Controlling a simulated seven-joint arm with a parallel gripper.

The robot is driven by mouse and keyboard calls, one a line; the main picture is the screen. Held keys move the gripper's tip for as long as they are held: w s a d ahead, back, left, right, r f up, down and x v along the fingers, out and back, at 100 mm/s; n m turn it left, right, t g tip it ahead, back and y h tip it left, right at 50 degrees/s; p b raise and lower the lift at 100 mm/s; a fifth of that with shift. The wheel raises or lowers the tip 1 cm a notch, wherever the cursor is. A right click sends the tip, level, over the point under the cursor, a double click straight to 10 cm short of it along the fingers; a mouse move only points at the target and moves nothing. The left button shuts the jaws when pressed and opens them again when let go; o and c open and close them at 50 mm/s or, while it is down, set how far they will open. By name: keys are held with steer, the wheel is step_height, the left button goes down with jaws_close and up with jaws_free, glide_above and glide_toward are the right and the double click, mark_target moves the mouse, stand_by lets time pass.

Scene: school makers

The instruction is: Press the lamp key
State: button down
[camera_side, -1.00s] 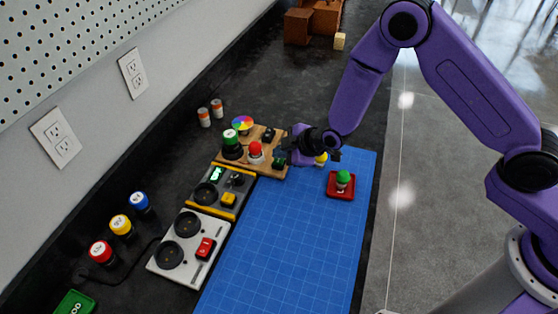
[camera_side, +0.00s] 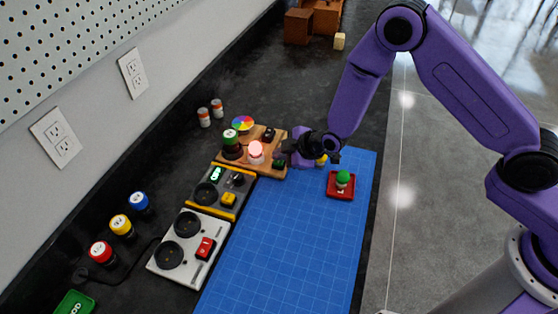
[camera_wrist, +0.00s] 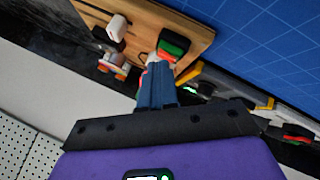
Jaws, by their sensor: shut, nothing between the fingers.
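The wooden board (camera_side: 228,160) carries a red dome lamp (camera_side: 256,151), which glows pale pink. A small green key on a black base (camera_side: 279,164) sits at the board's right side, near the lamp. The green key also shows in the wrist view (camera_wrist: 174,44). My gripper (camera_side: 283,155) is shut and empty, with its fingertips low beside or over the green key. In the wrist view the shut fingertips (camera_wrist: 158,70) are right by the key. I cannot tell whether they touch it. The fingers partly hide the lamp there.
A yellow-edged panel (camera_side: 237,209) and a white panel (camera_side: 158,259) stand nearer. The blue mat (camera_side: 287,235) is mostly clear; a red tray (camera_side: 341,196) holds a green-topped piece.

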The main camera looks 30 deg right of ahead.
mark_target(281, 163)
steer(key=shift+r, duration=1.05)
step_height(281, 163, up, 6)
stand_by(0.4)
stand_by(0.3)
